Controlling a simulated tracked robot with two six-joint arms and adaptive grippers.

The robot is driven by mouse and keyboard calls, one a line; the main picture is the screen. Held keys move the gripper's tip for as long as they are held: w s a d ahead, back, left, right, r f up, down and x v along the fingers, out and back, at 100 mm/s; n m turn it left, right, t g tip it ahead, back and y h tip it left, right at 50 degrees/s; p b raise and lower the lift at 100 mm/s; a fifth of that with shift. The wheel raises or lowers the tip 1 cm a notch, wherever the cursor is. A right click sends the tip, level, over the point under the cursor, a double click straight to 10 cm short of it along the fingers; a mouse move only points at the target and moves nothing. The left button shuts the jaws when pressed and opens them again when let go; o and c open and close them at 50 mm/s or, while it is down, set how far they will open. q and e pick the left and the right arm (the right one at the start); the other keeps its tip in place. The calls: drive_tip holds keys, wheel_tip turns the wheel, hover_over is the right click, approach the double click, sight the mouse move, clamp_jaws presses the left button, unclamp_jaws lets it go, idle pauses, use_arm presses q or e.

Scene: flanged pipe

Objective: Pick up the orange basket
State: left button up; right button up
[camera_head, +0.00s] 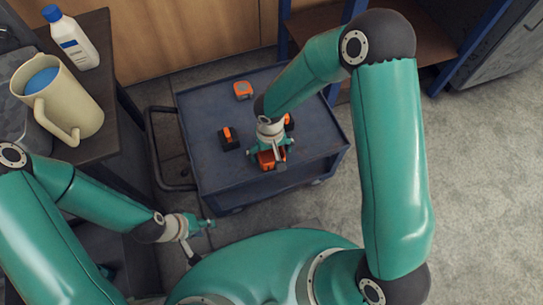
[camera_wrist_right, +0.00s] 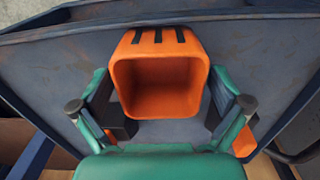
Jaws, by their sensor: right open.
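The orange basket (camera_head: 267,161) is on the dark blue cart top, partly hidden by my right gripper (camera_head: 272,157) in the head view. In the right wrist view the basket (camera_wrist_right: 160,53) shows its open mouth and a wall with dark slots. My right gripper (camera_wrist_right: 165,112) is open, with one finger on each side of the basket; I cannot tell whether they touch it. My left gripper (camera_head: 203,224) is left of the cart's near edge, away from the basket; its finger opening is too small to tell.
On the cart (camera_head: 205,178) are an orange tape measure (camera_head: 243,90), a black and orange item (camera_head: 228,138) and another orange item (camera_head: 289,120) behind my right gripper. A side table holds a cream jug (camera_head: 75,100) and a white bottle (camera_head: 72,42). Floor at right is clear.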

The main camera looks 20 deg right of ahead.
drive_tip(key=shift+f, duration=0.95)
drive_tip(key=shift+c, duration=0.2)
drive_tip(key=c, duration=1.1)
drive_tip(key=shift+o, duration=0.2)
drive_tip(key=shift+r, duration=0.15)
